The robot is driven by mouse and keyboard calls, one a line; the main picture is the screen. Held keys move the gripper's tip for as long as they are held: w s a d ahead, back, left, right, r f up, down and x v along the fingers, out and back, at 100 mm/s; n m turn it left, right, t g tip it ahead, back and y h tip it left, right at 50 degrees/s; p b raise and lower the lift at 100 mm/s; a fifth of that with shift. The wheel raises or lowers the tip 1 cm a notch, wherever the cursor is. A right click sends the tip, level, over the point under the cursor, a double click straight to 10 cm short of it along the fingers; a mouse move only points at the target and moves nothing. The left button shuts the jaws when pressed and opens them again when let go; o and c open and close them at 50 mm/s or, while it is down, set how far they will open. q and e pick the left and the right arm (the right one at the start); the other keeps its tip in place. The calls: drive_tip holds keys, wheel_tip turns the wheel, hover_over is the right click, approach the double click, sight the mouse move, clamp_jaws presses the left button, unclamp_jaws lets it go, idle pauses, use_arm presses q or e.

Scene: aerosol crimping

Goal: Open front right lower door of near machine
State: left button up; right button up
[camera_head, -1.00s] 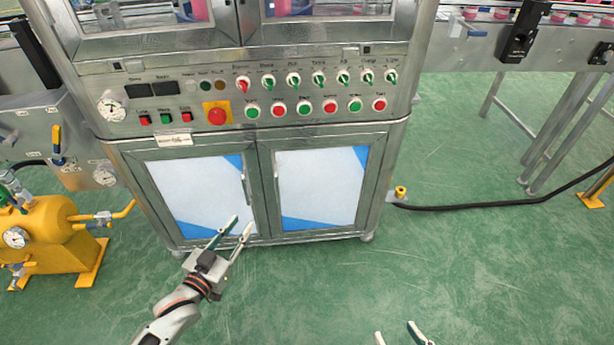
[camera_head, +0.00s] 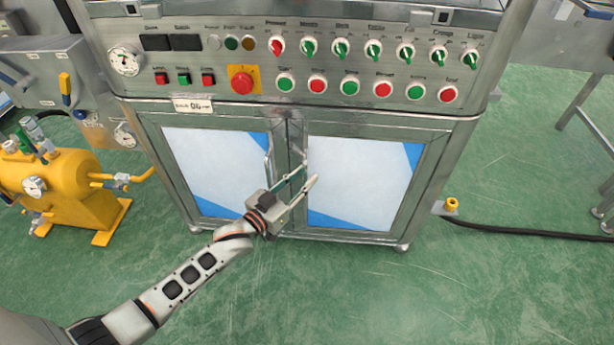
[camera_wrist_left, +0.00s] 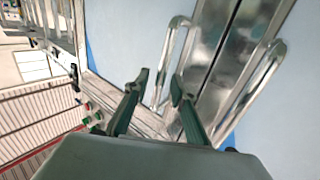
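The near machine's front right lower door (camera_head: 360,170) is shut, with a pale panel and a blue corner in a metal frame. Its upright bar handle (camera_head: 305,152) is on its left edge, beside the centre post. In the left wrist view the open fingers (camera_wrist_left: 160,84) point at the right door's handle (camera_wrist_left: 168,58), which shows near and between the tips. I cannot tell whether they touch. My right gripper is out of view.
The left lower door (camera_head: 215,165) is also shut, and its handle (camera_head: 268,158) is close by. Above the doors is a control panel with a red emergency button (camera_head: 242,82). A yellow tank (camera_head: 70,190) stands left. A black cable (camera_head: 530,232) lies right. The front floor is clear.

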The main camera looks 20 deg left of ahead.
use_arm(q)
drive_tip(key=shift+w+d, duration=0.2)
drive_tip(key=shift+w, duration=0.3)
clamp_jaws()
drive_tip(key=shift+s, duration=0.15)
